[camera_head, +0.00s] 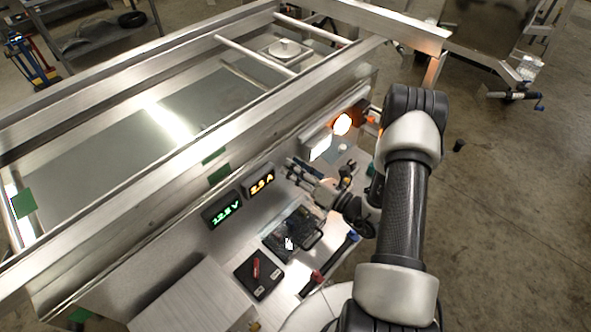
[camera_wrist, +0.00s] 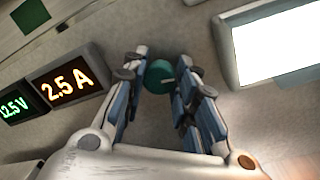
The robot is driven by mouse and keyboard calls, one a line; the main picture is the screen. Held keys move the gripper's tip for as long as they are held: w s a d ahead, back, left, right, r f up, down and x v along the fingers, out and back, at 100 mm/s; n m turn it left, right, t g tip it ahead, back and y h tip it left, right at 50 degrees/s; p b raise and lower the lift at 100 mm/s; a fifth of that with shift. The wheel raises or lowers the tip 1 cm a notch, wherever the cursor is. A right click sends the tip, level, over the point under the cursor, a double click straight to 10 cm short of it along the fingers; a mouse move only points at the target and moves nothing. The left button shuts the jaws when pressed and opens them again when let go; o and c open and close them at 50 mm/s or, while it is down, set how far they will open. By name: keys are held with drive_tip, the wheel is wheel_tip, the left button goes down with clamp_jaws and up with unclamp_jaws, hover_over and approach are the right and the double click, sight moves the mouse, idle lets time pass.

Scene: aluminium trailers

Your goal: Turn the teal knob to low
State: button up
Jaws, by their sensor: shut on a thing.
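The teal knob (camera_wrist: 158,77) sits on the grey panel in the wrist view, between the tips of my gripper (camera_wrist: 160,80). The two blue-padded fingers stand on either side of it and are shut on it. The knob's markings and pointer cannot be made out. In the head view my gripper (camera_head: 297,170) reaches to the panel, right of the amber display, and the knob is hidden there.
An amber display reading 2.5 A (camera_wrist: 68,80) and a green display reading 12.5 V (camera_wrist: 14,106) are left of the knob. A lit white panel (camera_wrist: 275,45) is to its right. Below, a black box with a red switch (camera_head: 258,274) sits on the bench.

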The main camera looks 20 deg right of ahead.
drive_tip(key=n+b, duration=0.4)
drive_tip(key=n, duration=0.5)
drive_tip(key=n+g+h+b, duration=0.1)
drive_tip(key=n+b, duration=0.3)
drive_tip(key=n, duration=0.6)
drive_tip(key=shift+r+b, duration=0.1)
drive_tip(key=shift+b, duration=0.2)
drive_tip(key=shift+n, duration=0.3)
drive_tip(key=shift+c, duration=0.2)
drive_tip(key=o, duration=1.1)
drive_tip(key=shift+a, duration=0.1)
